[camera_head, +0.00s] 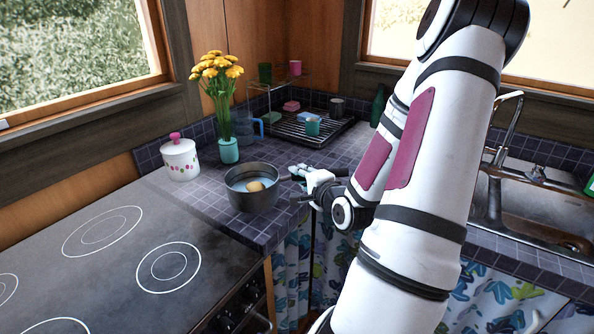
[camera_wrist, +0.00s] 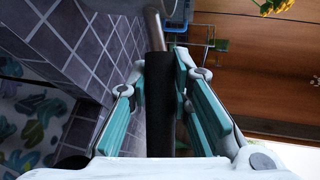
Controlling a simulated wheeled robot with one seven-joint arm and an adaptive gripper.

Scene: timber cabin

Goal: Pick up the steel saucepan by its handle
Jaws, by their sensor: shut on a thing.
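The steel saucepan (camera_head: 252,197) sits on the dark tiled counter near its front edge, just right of the cooktop. A small yellowish round thing (camera_head: 255,186) lies inside it. Its handle points right, toward my gripper (camera_head: 300,175). In the wrist view the black handle (camera_wrist: 160,95) runs between the teal finger pads of my gripper (camera_wrist: 162,85), which is shut on it. The pan's steel side (camera_wrist: 172,8) shows at the top of that view. In the head view the pan looks level; whether its base touches the counter is hard to tell.
A black cooktop (camera_head: 120,250) lies left. A lidded white pot (camera_head: 180,158) and a teal vase (camera_head: 228,151) of yellow flowers stand behind the pan. A dish rack (camera_head: 302,130) with cups is at the back; a sink (camera_head: 540,208) is right.

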